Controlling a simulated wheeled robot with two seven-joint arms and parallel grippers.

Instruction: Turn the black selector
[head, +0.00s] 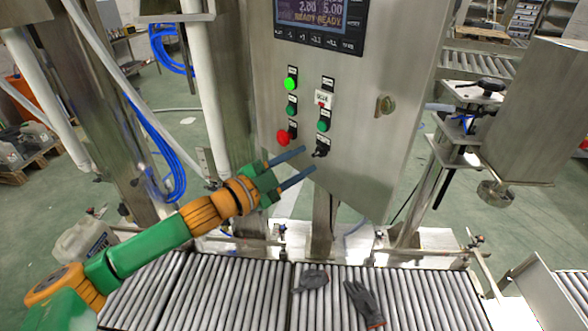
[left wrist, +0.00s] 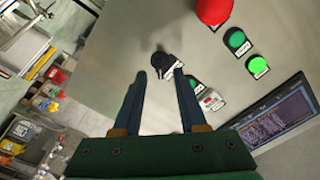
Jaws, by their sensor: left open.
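The black selector (head: 321,148) is at the lower right of the button group on the steel panel (head: 350,110). It also shows in the left wrist view (left wrist: 163,64), just past the fingertips and between their lines, closer to the right finger. My left gripper (head: 309,158) has its two blue-grey fingers apart, pointing at the selector from the lower left; it also shows in the left wrist view (left wrist: 159,74). Nothing is between the fingers. Whether a fingertip touches the selector I cannot tell. My right gripper is not in view.
Near the selector are a red button (head: 283,137), a lit green button (head: 291,84) and dark green buttons (head: 323,126). A display (head: 318,22) is above, and a latch (head: 385,105) is to the right. Grey gloves (head: 361,300) lie on the roller conveyor (head: 240,298) below.

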